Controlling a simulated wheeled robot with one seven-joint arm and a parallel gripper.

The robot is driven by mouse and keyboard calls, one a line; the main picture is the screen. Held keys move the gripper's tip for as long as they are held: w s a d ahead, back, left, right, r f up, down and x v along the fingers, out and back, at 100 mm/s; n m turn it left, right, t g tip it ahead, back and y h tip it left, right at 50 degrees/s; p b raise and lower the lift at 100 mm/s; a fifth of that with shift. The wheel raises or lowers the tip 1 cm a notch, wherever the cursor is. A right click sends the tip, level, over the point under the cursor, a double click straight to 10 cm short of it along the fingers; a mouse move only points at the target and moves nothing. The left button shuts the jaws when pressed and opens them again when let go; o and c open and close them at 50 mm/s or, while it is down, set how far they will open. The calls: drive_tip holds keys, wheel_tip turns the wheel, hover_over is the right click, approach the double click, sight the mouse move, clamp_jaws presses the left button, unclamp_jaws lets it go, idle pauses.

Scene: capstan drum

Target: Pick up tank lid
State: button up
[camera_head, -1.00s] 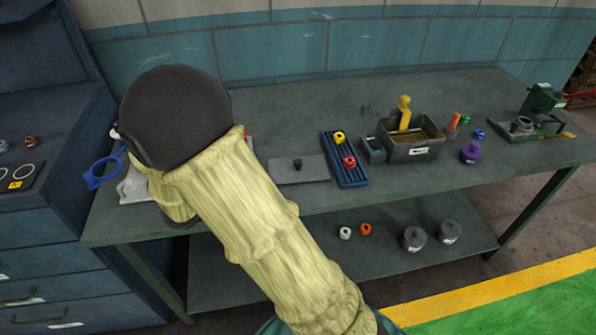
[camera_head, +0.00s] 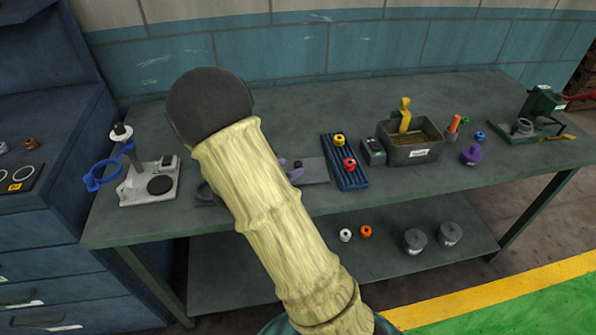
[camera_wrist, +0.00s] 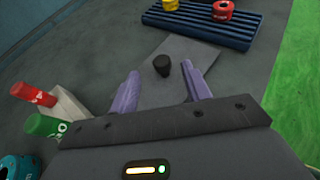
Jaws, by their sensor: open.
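The tank lid appears to be the flat grey plate (camera_head: 316,171) with a small dark knob (camera_wrist: 162,65), lying on the workbench. The plate also shows in the wrist view (camera_wrist: 202,58). My gripper (camera_wrist: 160,72) is open, its two purple fingers apart and pointing toward the plate. In the wrist view the knob appears between the fingertips; I cannot tell how far above it they are. In the head view my arm hides the left part of the plate and most of the gripper.
A blue ribbed rack (camera_head: 346,172) with yellow and red pieces lies just right of the plate. Farther right is a grey open tank (camera_head: 410,154). A white-based stand (camera_head: 135,192) with a blue ring is at left. Red (camera_wrist: 34,90) and green (camera_wrist: 45,125) cylinders show at the wrist view's left.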

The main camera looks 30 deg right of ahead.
sight(297, 164)
drive_tip(key=x, duration=0.5)
drive_tip(key=shift+d+r, duration=0.1)
drive_tip(key=shift+d, duration=0.1)
drive_tip(key=shift+s, duration=0.1)
drive_tip(key=shift+c, duration=0.2)
clamp_jaws()
